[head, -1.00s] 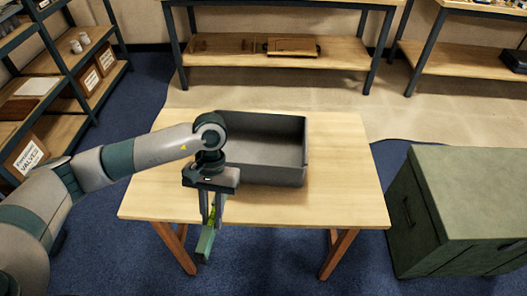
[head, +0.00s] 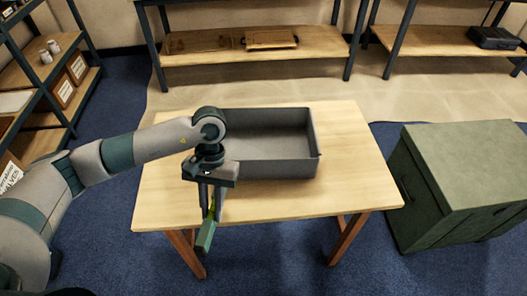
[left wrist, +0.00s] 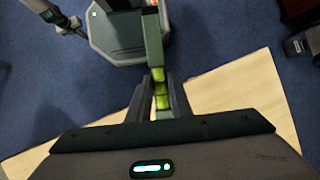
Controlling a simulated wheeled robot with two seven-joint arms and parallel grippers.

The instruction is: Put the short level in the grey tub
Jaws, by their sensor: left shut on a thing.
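The short level (head: 206,234) is a green bar with yellow-green vials. My left gripper (head: 209,212) is shut on it and holds it at the front left edge of the wooden table. In the left wrist view the level (left wrist: 154,50) runs between the two fingers (left wrist: 160,98), its vials showing there. The grey tub (head: 318,168) is an open, rectangular box on the table, behind and to the right of my left gripper. The visible part of its inside looks empty; my left wrist hides its front left corner. My right gripper is not in view in the head picture.
The wooden table (head: 355,180) has bare room to the right of the tub. A green chest (head: 470,165) stands on the floor to the right. Shelves (head: 200,55) stand at the back, and another shelf unit (head: 30,75) is at the left.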

